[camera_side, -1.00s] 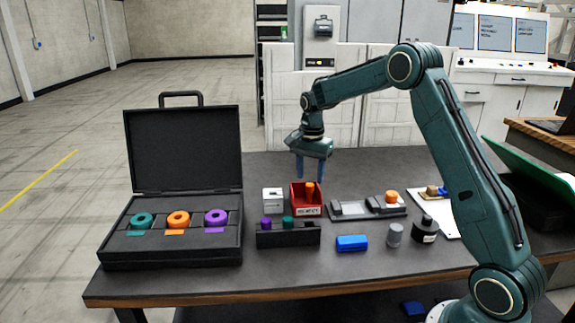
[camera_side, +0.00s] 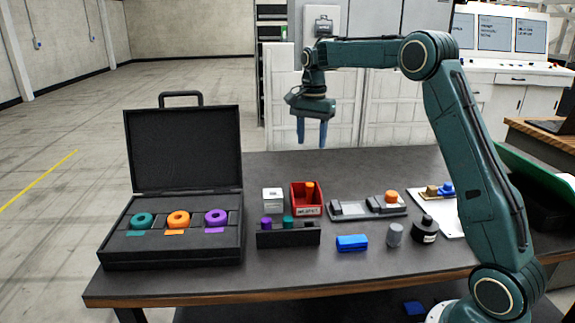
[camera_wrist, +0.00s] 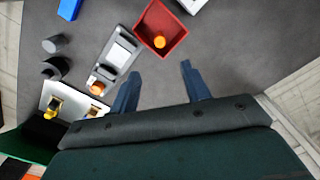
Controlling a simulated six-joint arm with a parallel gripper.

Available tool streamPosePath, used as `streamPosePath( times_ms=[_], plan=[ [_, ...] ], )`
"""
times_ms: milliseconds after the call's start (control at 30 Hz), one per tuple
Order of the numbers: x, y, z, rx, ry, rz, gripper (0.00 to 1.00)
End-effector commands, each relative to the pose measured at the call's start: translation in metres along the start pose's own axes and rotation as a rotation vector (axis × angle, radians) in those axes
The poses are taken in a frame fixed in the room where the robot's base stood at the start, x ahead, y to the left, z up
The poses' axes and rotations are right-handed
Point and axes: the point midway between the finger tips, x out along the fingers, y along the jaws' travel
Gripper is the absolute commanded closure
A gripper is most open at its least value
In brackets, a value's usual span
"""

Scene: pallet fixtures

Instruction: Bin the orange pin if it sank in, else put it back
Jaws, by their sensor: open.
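The orange pin (camera_side: 309,190) stands in the small red bin (camera_side: 307,210), which has a white label on its front. The wrist view also shows the orange pin (camera_wrist: 159,41) inside the red bin (camera_wrist: 149,24). My gripper (camera_side: 313,146) is open and empty, high above the table behind the bin. The black pin rack (camera_side: 288,239) in front of the bin holds a purple pin (camera_side: 266,222) and a teal pin (camera_side: 288,222); its right end shows no coloured pin. A grey fixture (camera_side: 352,209) to the right carries an orange round piece (camera_side: 391,196) at its right end.
An open black case (camera_side: 165,252) with teal, orange and purple rings stands at left. A white block (camera_side: 272,199) is left of the bin. A blue block (camera_side: 352,243), a grey cylinder (camera_side: 394,234) and a black round weight (camera_side: 425,230) stand at the front right.

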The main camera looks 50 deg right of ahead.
Motion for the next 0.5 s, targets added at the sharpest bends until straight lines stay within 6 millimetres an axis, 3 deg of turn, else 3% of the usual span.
streamPosePath(
  times_ms=[200, 500],
  plan=[
    [-0.023, 0.000, 0.000, 0.000, 0.001, -0.001, 0.53],
    [-0.030, 0.000, 0.000, 0.000, 0.000, 0.001, 0.53]
  ],
)
